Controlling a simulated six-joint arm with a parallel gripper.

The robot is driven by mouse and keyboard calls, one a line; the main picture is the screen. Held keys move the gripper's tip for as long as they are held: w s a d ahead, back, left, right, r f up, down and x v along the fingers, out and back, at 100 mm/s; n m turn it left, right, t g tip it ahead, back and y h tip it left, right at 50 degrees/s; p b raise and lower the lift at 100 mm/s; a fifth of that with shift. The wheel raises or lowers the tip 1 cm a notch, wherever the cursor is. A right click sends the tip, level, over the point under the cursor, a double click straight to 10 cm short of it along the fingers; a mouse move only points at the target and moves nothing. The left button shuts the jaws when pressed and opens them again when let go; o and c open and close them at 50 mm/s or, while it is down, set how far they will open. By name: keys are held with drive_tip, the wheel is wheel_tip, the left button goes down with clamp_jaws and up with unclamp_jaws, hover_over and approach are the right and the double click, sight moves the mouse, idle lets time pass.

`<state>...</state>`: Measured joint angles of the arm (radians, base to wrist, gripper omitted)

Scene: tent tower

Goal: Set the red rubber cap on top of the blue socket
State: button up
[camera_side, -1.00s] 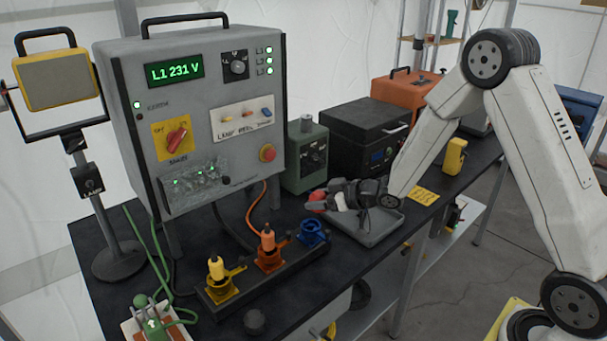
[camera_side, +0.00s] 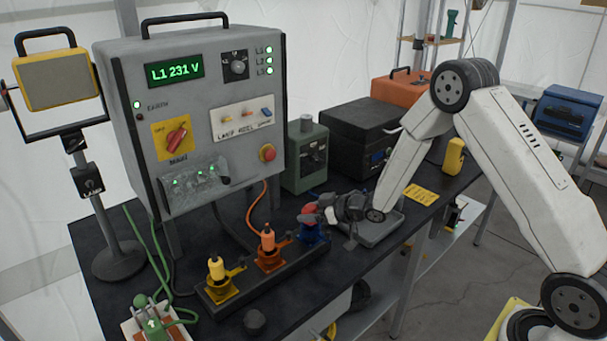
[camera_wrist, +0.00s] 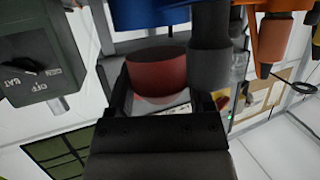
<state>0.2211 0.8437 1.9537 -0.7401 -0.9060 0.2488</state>
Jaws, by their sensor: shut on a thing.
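My gripper (camera_side: 318,214) is shut on the red rubber cap (camera_side: 307,213), which shows between the fingers in the wrist view (camera_wrist: 157,76). The blue socket (camera_side: 311,236) is at the right end of the dark socket strip. The cap is above the socket in the side view, slightly to its left. The wrist view shows part of a blue body (camera_wrist: 165,14) close to the cap at the top edge. The gripper hides part of the socket, and I cannot tell whether cap and socket touch.
The orange plug (camera_side: 267,240) and yellow plug (camera_side: 216,268) stand in the same strip, left of the blue socket. A grey tray (camera_side: 378,232) lies to the right. The grey power cabinet (camera_side: 200,80) and a green box (camera_side: 304,160) stand behind.

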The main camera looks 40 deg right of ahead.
drive_tip(key=shift+f, duration=0.45)
drive_tip(key=shift+f, duration=0.55)
drive_tip(key=o, duration=1.2)
drive_tip(key=shift+r, duration=0.1)
drive_tip(key=shift+r, duration=0.4)
drive_tip(key=shift+s+d+r, duration=0.15)
drive_tip(key=shift+s+r, duration=0.05)
drive_tip(key=v, duration=1.1)
drive_tip(key=shift+s, duration=0.25)
drive_tip(key=shift+r+h, duration=0.1)
drive_tip(key=shift+h, duration=0.2)
